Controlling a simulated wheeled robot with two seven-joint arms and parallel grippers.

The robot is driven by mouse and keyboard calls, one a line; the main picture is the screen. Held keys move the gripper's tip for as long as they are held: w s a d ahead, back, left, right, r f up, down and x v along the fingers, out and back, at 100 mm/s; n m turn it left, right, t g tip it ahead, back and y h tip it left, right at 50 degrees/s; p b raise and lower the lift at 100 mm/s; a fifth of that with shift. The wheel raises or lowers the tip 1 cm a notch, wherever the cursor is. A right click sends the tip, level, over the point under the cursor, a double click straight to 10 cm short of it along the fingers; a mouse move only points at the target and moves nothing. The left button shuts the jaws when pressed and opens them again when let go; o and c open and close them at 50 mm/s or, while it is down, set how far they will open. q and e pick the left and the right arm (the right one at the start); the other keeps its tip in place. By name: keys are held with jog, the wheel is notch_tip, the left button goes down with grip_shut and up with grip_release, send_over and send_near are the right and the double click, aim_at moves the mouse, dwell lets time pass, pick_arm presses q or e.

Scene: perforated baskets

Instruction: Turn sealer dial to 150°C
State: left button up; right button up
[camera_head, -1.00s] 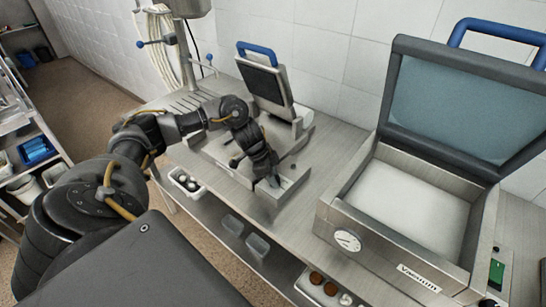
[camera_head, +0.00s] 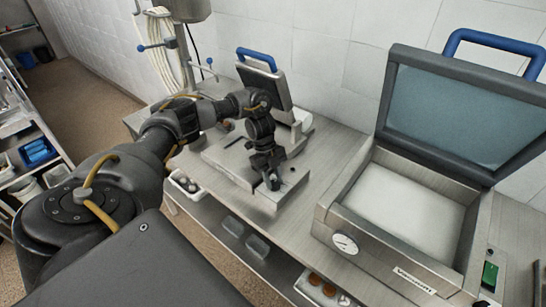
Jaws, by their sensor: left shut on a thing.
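The sealer (camera_head: 225,166) is a grey metal machine on the steel table, with a raised lid that has a blue handle (camera_head: 257,58). My left gripper (camera_head: 272,182) points down at the front face of the sealer's base, right of its middle. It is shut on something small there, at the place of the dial. The gripper covers the dial, so its mark and any temperature scale cannot be read. My right gripper is not in view.
A vacuum machine (camera_head: 385,262) with an open lid and a round gauge (camera_head: 345,244) stands on the right of the table. A stand with blue-tipped levers (camera_head: 152,46) is behind on the left. A lower shelf holds containers (camera_head: 246,238).

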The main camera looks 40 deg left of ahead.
pick_arm(q)
jog(key=shift+w+r+m+g, duration=0.15)
jog(key=shift+m+g, duration=0.15)
jog(key=shift+m, duration=0.7)
jog(key=m+g+y, duration=0.1)
jog(key=m, duration=0.1)
jog(key=shift+w+d+m, duration=0.1)
jog(key=shift+m, duration=0.2)
jog(key=m+g+y, duration=0.1)
jog(key=m, duration=0.3)
jog(key=shift+d+m, duration=0.1)
jog(key=shift+m, duration=0.2)
jog(key=o, duration=1)
jog(key=shift+c, duration=0.2)
